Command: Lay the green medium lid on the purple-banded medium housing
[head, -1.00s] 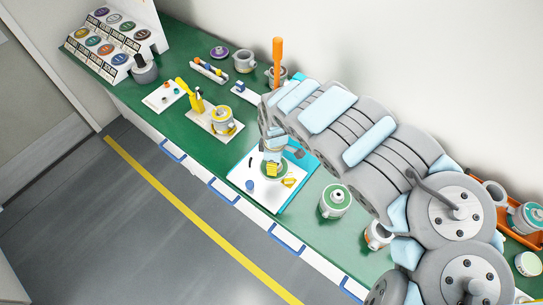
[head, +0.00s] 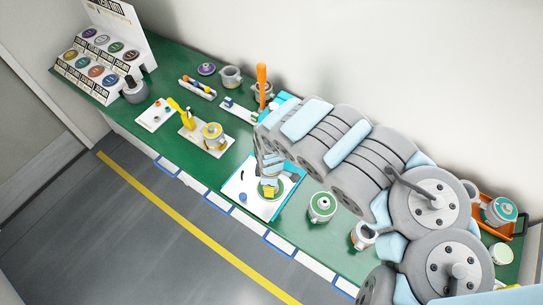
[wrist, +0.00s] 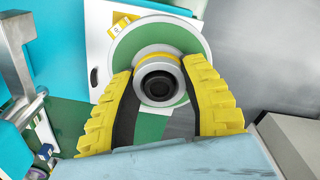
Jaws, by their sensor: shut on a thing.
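My gripper (head: 268,181) is over the white board near the front of the green bench. It is shut on the knob of a green lid (wrist: 190,38). In the wrist view, the yellow fingers (wrist: 160,95) stand on both sides of the grey, dark-centred knob. A housing with a green top (head: 322,206) stands to the right. I cannot make out a purple band on any housing.
The white board (head: 236,187) carries a small blue piece (head: 243,197). A yellow-topped housing (head: 213,135) stands left; a grey housing (head: 230,76) and purple lid (head: 206,69) are at the back. An orange-banded housing (head: 363,236) and orange tray (head: 484,203) are right, near my arm.

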